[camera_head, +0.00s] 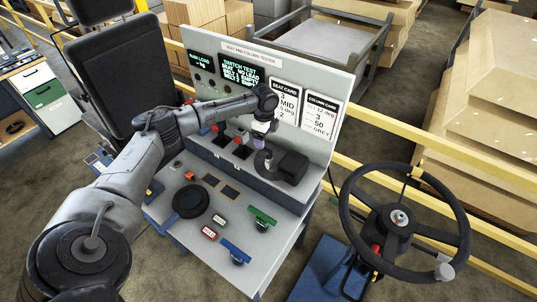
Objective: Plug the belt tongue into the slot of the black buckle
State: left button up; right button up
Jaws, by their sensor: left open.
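My left arm reaches in from the left across the trolley. Its gripper (261,139) points down above the trolley's raised rear ledge, in front of the display panel. The gripper is open; a small purple-grey piece shows at its fingertips, and I cannot tell what it is. Two dark upright fittings with red tops, which look like buckles, stand on the ledge left of the gripper; one is the red-topped fitting (242,147) nearest to it. A black block (291,167) with a dark disc beside it sits to the right. I cannot make out the belt tongue or any slot.
The sloping front deck carries a black round pad (190,201), a green-handled piece (262,218) and a blue-handled piece (235,251). A steering wheel (402,221) stands at right. A black seat (103,72) stands at left. The panel (274,75) rises behind the gripper.

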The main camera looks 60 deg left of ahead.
aim_at(266, 149)
pick_arm(q)
jog(key=shift+m, duration=0.4)
jog(key=shift+d+m, duration=0.15)
jog(key=shift+m, duration=0.25)
jog(key=shift+w+f, duration=0.1)
jog(key=shift+f, duration=0.05)
notch_tip(266, 149, down, 6)
jog(key=b, duration=0.6)
jog(key=shift+r, duration=0.25)
jog(key=shift+f, duration=1.65)
jog(key=shift+p, duration=0.35)
